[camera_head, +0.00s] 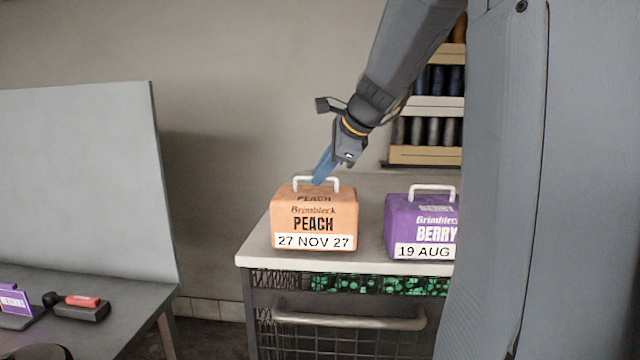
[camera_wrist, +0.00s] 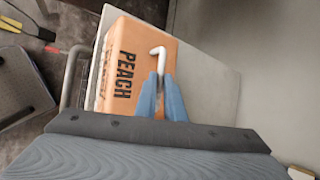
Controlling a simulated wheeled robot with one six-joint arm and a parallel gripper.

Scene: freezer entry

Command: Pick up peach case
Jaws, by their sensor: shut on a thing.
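The peach case (camera_head: 314,222) is an orange box with a white handle on top, labelled PEACH and 27 NOV 27. It stands upright on the white top of a wire cart. My gripper (camera_head: 322,172) reaches down from above and its blue fingers are shut on the case's white handle. In the wrist view the fingers (camera_wrist: 162,98) close around the handle, hiding part of it, with the orange top of the peach case (camera_wrist: 110,75) beyond. The case appears to rest on the cart top.
A purple berry case (camera_head: 420,225), labelled 19 AUG, stands to the right on the same cart top (camera_head: 370,262). A shelf with dark spools (camera_head: 430,130) is behind. A grey table (camera_head: 110,300) with a stamp-like tool (camera_head: 80,306) stands at the left. A wall is behind the cart.

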